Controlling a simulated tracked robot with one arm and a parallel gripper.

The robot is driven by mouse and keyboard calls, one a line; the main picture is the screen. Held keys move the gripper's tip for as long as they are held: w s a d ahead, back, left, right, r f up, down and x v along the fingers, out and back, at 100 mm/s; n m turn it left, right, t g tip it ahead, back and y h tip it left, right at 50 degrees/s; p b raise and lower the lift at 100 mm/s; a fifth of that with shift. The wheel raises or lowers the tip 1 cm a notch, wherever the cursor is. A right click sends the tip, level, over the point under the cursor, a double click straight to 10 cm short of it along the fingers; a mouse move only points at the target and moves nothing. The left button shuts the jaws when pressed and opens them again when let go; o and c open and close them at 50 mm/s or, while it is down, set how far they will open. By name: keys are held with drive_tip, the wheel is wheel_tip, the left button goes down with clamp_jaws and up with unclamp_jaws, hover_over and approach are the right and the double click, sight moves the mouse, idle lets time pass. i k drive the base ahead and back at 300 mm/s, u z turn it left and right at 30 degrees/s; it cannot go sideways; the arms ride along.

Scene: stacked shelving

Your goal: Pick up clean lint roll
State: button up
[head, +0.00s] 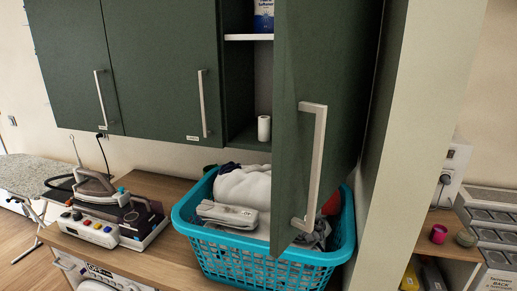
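A small white roll (264,128), likely the lint roll, stands upright on the bottom shelf of a dark green wall cabinet. It shows in the narrow gap left of the cabinet's open door (318,90). The roll is small in view and no label can be read on it. My gripper is not in view.
The open door with its long metal handle (312,165) juts out right of the roll. A turquoise laundry basket (262,262) with white cloth and other items stands below on the wooden counter (160,255). An iron station (110,215) stands left. A pale wall panel is at right.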

sight(264, 121)
drive_tip(key=u, duration=1.8)
drive_tip(key=i, duration=2)
drive_tip(key=z, duration=2.65)
drive_tip(key=i, duration=0.9)
drive_tip(key=z, duration=0.15)
